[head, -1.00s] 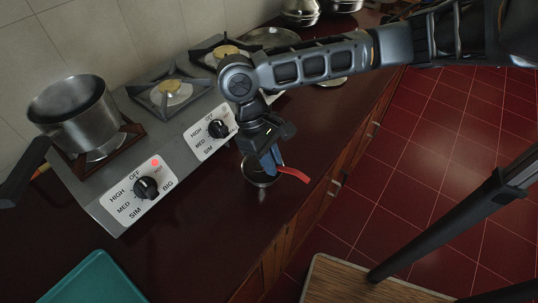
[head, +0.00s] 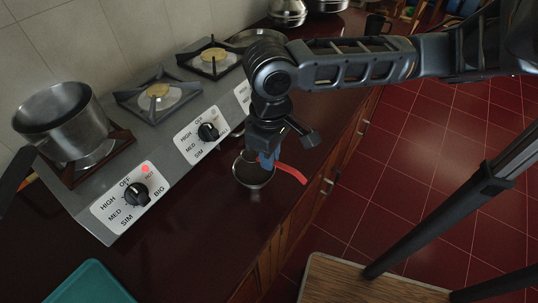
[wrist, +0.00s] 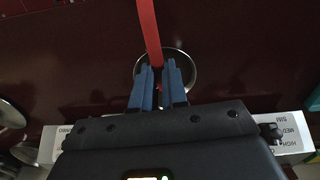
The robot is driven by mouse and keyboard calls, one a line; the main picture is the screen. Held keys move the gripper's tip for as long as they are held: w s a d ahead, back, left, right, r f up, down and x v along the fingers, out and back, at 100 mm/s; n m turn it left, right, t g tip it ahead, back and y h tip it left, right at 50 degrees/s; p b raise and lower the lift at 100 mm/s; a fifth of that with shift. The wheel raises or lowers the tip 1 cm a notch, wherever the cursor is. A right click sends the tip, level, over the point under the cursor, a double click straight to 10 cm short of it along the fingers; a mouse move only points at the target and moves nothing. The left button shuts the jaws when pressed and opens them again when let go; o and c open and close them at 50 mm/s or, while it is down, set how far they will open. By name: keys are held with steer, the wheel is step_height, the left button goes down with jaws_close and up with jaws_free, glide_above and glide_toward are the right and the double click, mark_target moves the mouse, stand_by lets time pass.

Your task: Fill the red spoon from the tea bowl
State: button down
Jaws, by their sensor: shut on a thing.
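The tea bowl (head: 241,177) is a small metal bowl standing on the dark counter in front of the stove. Its inside looks dark, and I cannot tell what is in it. My gripper (head: 266,161) points down over the bowl with its blue fingers shut on the red spoon (head: 291,173). The spoon's red handle sticks out past the bowl's right rim. In the wrist view, the red handle (wrist: 149,30) runs up from between the fingers (wrist: 159,70), and the bowl's rim (wrist: 192,65) shows behind them. The spoon's scoop end is hidden by the fingers.
The stove (head: 180,165) with knobs stands left of the bowl, with a steel pot (head: 62,120) on its near burner. A teal tray (head: 88,284) lies at the near left. The counter in front of the bowl is clear. A wooden-topped stool (head: 350,282) stands below right.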

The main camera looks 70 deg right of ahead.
stand_by(0.4)
steer(key=shift+g, duration=0.9)
steer(key=shift+t, duration=0.9)
steer(key=shift+f, duration=0.1)
steer(key=shift+s+f, duration=0.3)
steer(key=shift+f, duration=0.05)
